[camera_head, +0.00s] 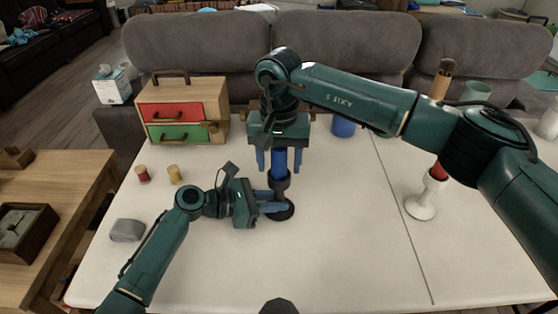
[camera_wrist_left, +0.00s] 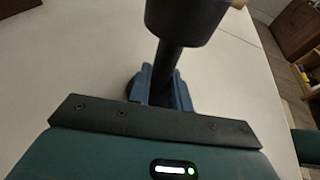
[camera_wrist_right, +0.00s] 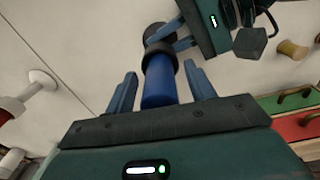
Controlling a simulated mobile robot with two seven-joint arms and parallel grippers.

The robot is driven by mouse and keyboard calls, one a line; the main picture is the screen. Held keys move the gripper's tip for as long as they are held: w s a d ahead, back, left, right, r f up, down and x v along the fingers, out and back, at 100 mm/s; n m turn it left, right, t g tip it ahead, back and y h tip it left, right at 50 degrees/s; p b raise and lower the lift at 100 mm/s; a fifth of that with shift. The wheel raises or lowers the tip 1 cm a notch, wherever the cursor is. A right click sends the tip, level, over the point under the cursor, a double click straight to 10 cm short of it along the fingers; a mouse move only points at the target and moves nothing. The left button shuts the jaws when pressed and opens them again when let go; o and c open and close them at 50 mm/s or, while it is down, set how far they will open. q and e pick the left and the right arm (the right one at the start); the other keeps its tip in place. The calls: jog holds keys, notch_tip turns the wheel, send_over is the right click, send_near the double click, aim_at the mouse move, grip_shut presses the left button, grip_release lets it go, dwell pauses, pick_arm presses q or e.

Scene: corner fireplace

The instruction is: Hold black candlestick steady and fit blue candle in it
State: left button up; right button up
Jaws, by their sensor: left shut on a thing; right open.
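The black candlestick (camera_head: 286,212) stands upright near the middle of the white table. My left gripper (camera_head: 273,202) is shut on its stem, low above the base; the left wrist view shows the fingers on either side of the stem (camera_wrist_left: 179,58). The blue candle (camera_head: 279,161) stands upright with its lower end at the candlestick's cup (camera_wrist_right: 158,53) and looks seated there, though the cup hides its bottom. My right gripper (camera_head: 280,160) is above, pointing down. Its open fingers lie on both sides of the candle (camera_wrist_right: 159,83), with gaps visible in the right wrist view.
A white candlestick (camera_head: 421,207) with a red candle (camera_head: 439,171) stands at the right, under my right arm. A drawer box (camera_head: 208,93) is at the back left. Red (camera_head: 142,174) and yellow (camera_head: 175,175) spools and a grey block (camera_head: 127,230) lie left. The front right is clear.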

notch_tip(320, 180, up, 12)
jog(key=shift+f, duration=0.2)
pick_arm(q)
jog(key=o, duration=0.9)
jog(key=shift+c, duration=0.2)
jog(key=shift+o, duration=0.4)
jog(key=o, duration=0.5)
jog(key=shift+c, duration=0.2)
